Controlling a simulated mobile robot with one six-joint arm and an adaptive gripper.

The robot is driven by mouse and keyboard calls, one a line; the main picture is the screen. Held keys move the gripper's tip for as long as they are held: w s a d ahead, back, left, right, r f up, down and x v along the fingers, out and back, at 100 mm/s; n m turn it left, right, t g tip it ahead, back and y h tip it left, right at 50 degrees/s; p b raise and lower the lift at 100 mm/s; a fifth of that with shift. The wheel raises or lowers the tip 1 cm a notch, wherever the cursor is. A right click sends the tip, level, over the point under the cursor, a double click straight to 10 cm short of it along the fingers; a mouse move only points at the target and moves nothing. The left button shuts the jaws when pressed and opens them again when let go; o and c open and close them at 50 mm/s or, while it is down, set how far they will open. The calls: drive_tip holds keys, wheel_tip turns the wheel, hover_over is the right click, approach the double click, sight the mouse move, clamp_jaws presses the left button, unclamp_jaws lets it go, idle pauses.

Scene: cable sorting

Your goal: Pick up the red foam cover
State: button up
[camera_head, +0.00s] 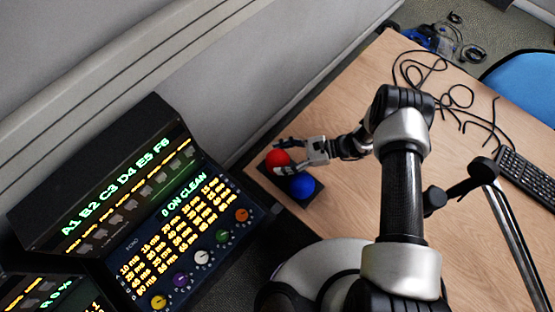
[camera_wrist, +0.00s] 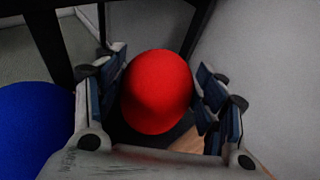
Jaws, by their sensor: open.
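The red foam cover (camera_head: 278,158) is a round red ball shape on a dark base (camera_head: 312,203) at the table's left edge. In the wrist view the red foam cover (camera_wrist: 157,91) sits between the two fingers of my gripper (camera_wrist: 163,85). The fingers stand one on each side of it, and a gap shows at the right side. My gripper (camera_head: 284,157) also shows in the head view, at the red cover. It is open. A blue foam cover (camera_head: 302,186) sits beside the red one, and it shows at the left of the wrist view (camera_wrist: 34,130).
A black console (camera_head: 150,215) with lit text and coloured knobs stands left of the table. A grey wall (camera_head: 230,80) runs behind. Black cables (camera_head: 440,85) and a keyboard (camera_head: 525,178) lie on the right. The wooden table (camera_head: 340,110) is bare near the arm.

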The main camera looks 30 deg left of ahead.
drive_tip(key=shift+c, duration=0.4)
drive_tip(key=c, duration=0.4)
drive_tip(key=shift+o, duration=0.2)
wheel_tip(320, 180, up, 10)
drive_tip(key=shift+p, duration=1.15)
